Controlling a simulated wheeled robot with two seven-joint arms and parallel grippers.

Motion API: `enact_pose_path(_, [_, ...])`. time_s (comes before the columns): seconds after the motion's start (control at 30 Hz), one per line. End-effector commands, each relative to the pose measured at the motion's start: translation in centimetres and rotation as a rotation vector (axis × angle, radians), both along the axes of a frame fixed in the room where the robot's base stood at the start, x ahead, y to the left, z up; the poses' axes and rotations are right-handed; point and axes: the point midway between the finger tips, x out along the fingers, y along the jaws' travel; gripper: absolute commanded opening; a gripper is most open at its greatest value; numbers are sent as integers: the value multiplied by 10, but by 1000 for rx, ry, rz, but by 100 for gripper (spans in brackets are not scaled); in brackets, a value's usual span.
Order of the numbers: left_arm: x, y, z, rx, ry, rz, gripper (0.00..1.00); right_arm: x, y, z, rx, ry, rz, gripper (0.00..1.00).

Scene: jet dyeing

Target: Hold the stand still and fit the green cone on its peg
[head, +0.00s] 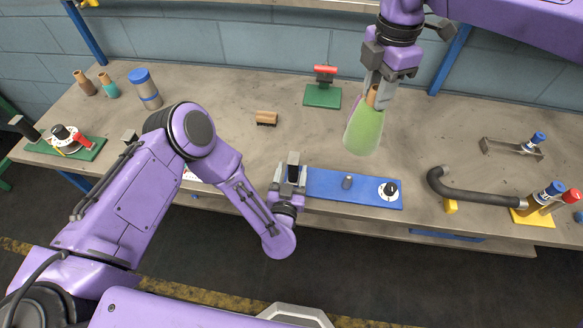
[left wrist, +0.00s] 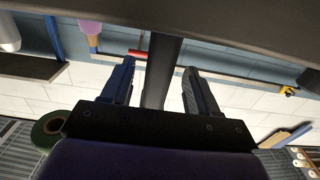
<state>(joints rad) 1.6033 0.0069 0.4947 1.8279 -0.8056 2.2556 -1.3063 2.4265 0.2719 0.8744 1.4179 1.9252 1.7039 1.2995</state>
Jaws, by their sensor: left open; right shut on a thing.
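The stand is a long blue base (head: 325,183) lying near the table's front edge. My left gripper (head: 291,178) is open at the base's left end, around a dark upright post. In the left wrist view the post (left wrist: 160,75) stands between the spread fingers (left wrist: 160,88); contact is unclear.
A green block with a red-topped clamp (head: 322,95) and a small brown roll (head: 266,118) stand behind. A dark bent hose (head: 475,190) and bottles (head: 548,195) are at right. A green board with a dial (head: 65,145) is far left. The table's middle is mostly clear.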

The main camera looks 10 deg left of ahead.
Motion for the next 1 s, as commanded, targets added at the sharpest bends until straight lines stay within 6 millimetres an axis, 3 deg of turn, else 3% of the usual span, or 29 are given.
enact_pose_path(0.2, [19, -1, 0, -1, 1, -1, 60, 0, 0, 1, 1, -1, -1, 0])
enact_pose_path(0.43, [20, -1, 0, -1, 1, -1, 60, 0, 0, 1, 1, -1, -1, 0])
enact_pose_path(0.47, [20, -1, 0, -1, 1, -1, 56, 0, 0, 1, 1, -1, -1, 0])
enact_pose_path(0.63, [20, -1, 0, -1, 1, -2, 1, 0, 0, 1, 1, -1, 0, 0])
enact_pose_path(1.0, [20, -1, 0, -1, 1, -2, 0, 0, 0, 1, 1, -1, 0, 0])
